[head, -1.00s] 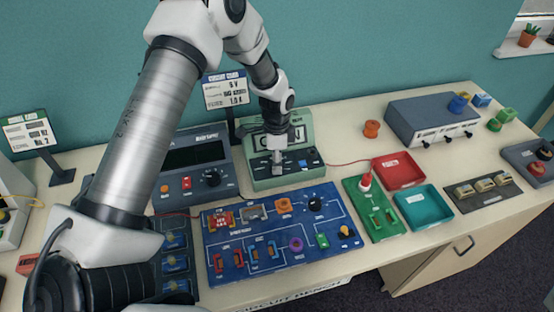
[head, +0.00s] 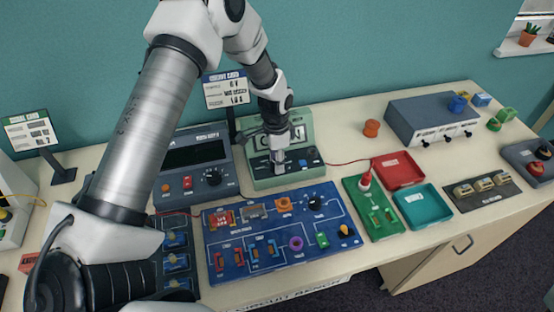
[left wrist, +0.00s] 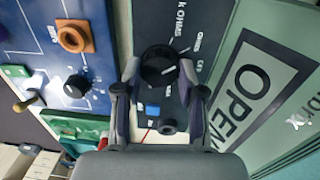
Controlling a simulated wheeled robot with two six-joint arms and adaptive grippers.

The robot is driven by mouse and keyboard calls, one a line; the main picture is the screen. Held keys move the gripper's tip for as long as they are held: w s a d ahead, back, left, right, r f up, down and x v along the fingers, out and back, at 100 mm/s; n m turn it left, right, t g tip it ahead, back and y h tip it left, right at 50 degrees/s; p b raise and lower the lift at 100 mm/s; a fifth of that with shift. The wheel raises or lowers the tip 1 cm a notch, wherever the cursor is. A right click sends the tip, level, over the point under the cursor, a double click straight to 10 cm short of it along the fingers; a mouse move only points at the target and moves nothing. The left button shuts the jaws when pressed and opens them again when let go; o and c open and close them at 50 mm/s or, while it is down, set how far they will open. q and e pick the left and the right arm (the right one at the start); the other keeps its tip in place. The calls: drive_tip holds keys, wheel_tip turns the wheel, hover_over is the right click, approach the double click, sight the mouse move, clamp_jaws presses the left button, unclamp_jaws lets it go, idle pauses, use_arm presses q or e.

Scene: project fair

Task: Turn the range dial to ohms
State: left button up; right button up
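The green meter (head: 261,181) stands at the back of the bench, with a display reading OPEN. It also shows in the left wrist view (left wrist: 285,30). Its black range dial (left wrist: 160,67) sits on a dark panel marked K OHMS and OHMS. The dial's white mark points to the right; which label it meets is too small to tell. My left gripper (head: 278,165) is down at the meter. In the left wrist view its fingertips (left wrist: 160,72) lie either side of the dial, very close to it; contact is unclear. My right gripper is not in view.
A blue circuit board (head: 275,275) lies in front of the meter, and a dark grey supply (head: 202,150) stands to its left. A green board (head: 362,212), red tray (head: 398,158) and teal tray (head: 436,221) are to the right. A red lead runs beside the meter.

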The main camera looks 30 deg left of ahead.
use_arm(q)
drive_tip(key=o, duration=0.4)
drive_tip(key=shift+s+f, duration=0.15)
drive_tip(key=shift+f, duration=0.05)
drive_tip(key=r, duration=1.2)
drive_tip(key=shift+w+a, duration=0.3)
drive_tip(key=shift+w, duration=0.1)
